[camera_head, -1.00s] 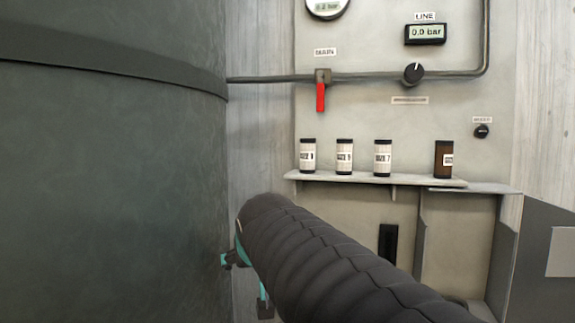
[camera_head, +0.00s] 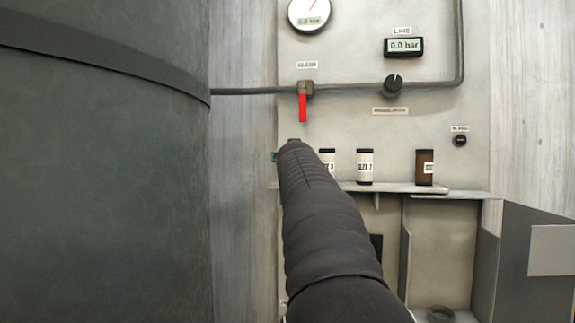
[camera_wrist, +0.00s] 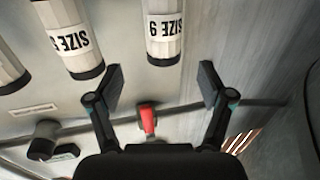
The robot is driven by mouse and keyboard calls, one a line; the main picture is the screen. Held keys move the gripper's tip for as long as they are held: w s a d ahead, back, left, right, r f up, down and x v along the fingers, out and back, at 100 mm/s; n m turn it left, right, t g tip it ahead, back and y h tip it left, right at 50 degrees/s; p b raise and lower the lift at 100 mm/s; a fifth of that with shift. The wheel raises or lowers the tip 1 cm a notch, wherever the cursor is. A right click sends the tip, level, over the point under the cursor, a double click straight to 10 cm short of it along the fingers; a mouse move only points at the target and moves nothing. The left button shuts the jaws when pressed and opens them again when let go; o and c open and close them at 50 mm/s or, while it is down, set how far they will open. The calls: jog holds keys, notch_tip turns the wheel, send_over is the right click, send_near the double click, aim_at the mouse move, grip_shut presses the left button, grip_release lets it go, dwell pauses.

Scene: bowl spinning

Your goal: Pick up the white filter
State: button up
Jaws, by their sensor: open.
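White cylinders with black ends and size labels stand on the shelf; I cannot tell which one the task means. In the head view, one (camera_head: 365,167) stands clear and another (camera_head: 328,158) is partly behind my arm. A third is hidden there. In the wrist view, the picture is turned over; one white cylinder (camera_wrist: 163,30), its label looking like "SIZE 9", lies ahead between the lines of my fingers. Others show to its left, one nearer (camera_wrist: 70,38) and one at the edge (camera_wrist: 10,72). My gripper (camera_wrist: 162,82) is open and empty, apart from the cylinders.
A red lever (camera_head: 303,107) on a pipe and a dark knob (camera_head: 392,85) stick out above. A large dark tank (camera_head: 100,190) fills the left. A dark ring (camera_head: 440,314) lies low at right.

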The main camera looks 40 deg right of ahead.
jog(key=x, duration=0.3)
jog(key=shift+w+p, duration=0.1)
jog(key=shift+p, duration=0.2)
jog(key=x, duration=0.1)
jog(key=p+x, duration=0.1)
jog(key=x, duration=0.2)
jog(key=shift+w+r+p, duration=0.25)
jog(key=shift+p, duration=0.1)
jog(key=shift+w+d+f, duration=0.1)
jog(key=shift+w+d, duration=0.1)
jog(key=shift+w, duration=0.15)
jog(key=shift+c, duration=0.3)
jog(key=c, duration=1.2)
jog(key=shift+c, duration=0.3)
